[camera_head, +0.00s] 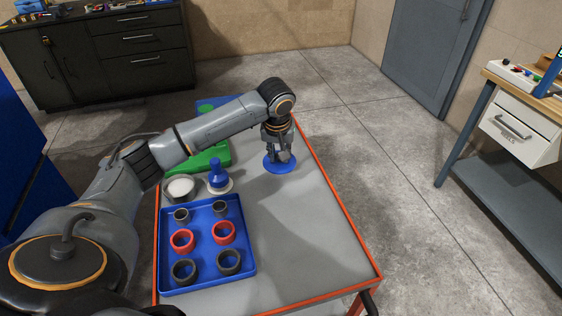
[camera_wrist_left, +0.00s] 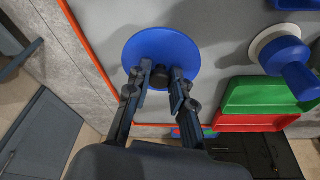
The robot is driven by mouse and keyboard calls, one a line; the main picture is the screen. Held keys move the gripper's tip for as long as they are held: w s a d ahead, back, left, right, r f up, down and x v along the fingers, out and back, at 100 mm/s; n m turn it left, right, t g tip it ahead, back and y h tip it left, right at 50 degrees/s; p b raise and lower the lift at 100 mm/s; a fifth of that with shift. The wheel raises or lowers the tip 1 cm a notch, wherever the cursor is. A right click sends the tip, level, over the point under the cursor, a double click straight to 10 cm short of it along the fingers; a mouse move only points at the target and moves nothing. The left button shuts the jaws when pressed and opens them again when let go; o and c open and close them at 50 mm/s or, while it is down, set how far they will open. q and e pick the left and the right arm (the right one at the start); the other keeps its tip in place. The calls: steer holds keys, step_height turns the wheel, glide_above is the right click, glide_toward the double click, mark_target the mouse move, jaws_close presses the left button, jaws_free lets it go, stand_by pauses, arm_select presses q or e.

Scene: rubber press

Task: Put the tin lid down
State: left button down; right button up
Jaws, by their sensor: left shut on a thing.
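The tin lid (camera_head: 280,168) is a round blue disc at the far right part of the grey cart top (camera_head: 320,235). My left gripper (camera_head: 279,152) is above the lid, pointing down, with its fingers shut on the lid's middle. In the left wrist view the lid (camera_wrist_left: 160,48) lies just beyond the fingertips (camera_wrist_left: 161,80), and a dark knob shows between them. The lid looks level and close to the cart top; whether it touches the surface I cannot tell. My right gripper is not in view.
A blue tray (camera_head: 247,270) with several red and dark rings stands at the front left. Behind it are a white round tin (camera_head: 181,188) and a blue-handled piece (camera_head: 218,176) on a pale base. A green tray (camera_head: 213,160) lies farther back. The cart's right side is clear.

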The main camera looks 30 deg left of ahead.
mark_target(280, 163)
arm_select(q)
steer(key=w+f, duration=0.1)
steer(key=w+a+f, duration=0.1)
steer(key=shift+w+f, duration=0.1)
steer(key=shift+f, duration=0.25)
steer(key=shift+f+p, duration=0.55)
steer(key=shift+f, duration=0.95)
steer(key=shift+f, duration=0.1)
steer(key=c, duration=1.2)
jaws_free()
steer(key=shift+o, duration=0.2)
steer(key=b+v, duration=0.1)
steer(key=v, duration=1.1)
